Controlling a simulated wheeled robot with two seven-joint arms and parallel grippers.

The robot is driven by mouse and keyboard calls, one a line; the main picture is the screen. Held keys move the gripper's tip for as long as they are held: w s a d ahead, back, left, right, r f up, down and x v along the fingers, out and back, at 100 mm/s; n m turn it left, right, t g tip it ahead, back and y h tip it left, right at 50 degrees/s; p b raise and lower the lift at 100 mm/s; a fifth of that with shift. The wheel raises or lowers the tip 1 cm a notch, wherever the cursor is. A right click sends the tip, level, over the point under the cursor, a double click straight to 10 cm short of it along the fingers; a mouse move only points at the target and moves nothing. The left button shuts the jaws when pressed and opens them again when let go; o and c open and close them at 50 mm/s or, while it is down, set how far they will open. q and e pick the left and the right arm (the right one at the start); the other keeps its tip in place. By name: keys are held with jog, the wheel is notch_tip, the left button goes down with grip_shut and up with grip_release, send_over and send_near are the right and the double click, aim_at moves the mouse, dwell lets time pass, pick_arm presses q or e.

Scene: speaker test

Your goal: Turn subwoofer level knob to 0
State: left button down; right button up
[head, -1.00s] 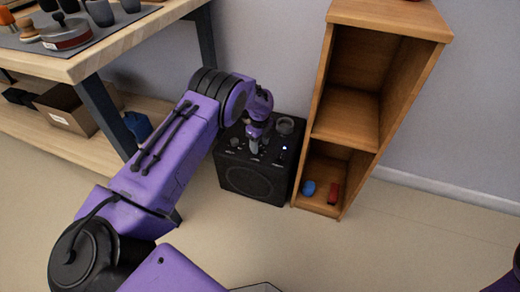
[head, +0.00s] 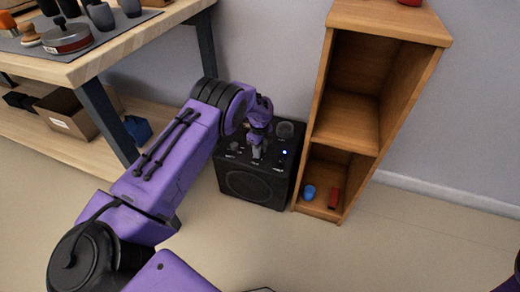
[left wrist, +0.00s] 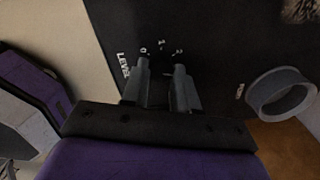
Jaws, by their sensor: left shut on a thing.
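The subwoofer (head: 250,187) is a black box on the floor between the workbench and the wooden shelf. Its control panel faces up and also shows in the left wrist view (left wrist: 225,45). My left gripper (head: 257,152) reaches down onto that panel. In the left wrist view its two grey fingers (left wrist: 161,78) are shut on the level knob, beside the white "LEVEL" label (left wrist: 124,65). Small white scale marks (left wrist: 162,43) show just past the fingertips. The fingers mostly hide the knob, so I cannot tell where it points. My right gripper is not in view.
A grey ring (left wrist: 281,95) stands up from the panel to the right of the fingers. A small light (head: 285,152) glows on the panel. The wooden shelf (head: 345,103) stands close on the right, the workbench (head: 150,38) on the left. The front floor is clear.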

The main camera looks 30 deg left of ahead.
pick_arm(q)
jog(key=n+p, duration=0.1)
jog(key=n, duration=0.2)
jog(key=shift+w+r, duration=0.1)
jog(key=n, duration=0.3)
jog(key=shift+n, duration=0.4)
jog(key=n, duration=0.3)
jog(key=shift+w+n+p, duration=0.1)
jog(key=shift+n+p, duration=0.2)
jog(key=shift+p, duration=0.1)
jog(key=n, duration=0.4)
jog(key=shift+a+n, duration=0.1)
jog(key=shift+n, duration=0.2)
jog(key=n, duration=0.3)
jog(key=shift+n, duration=0.3)
jog(key=n, duration=0.4)
jog(key=shift+a, duration=0.15)
jog(key=n, duration=0.4)
jog(key=shift+n, duration=1.9)
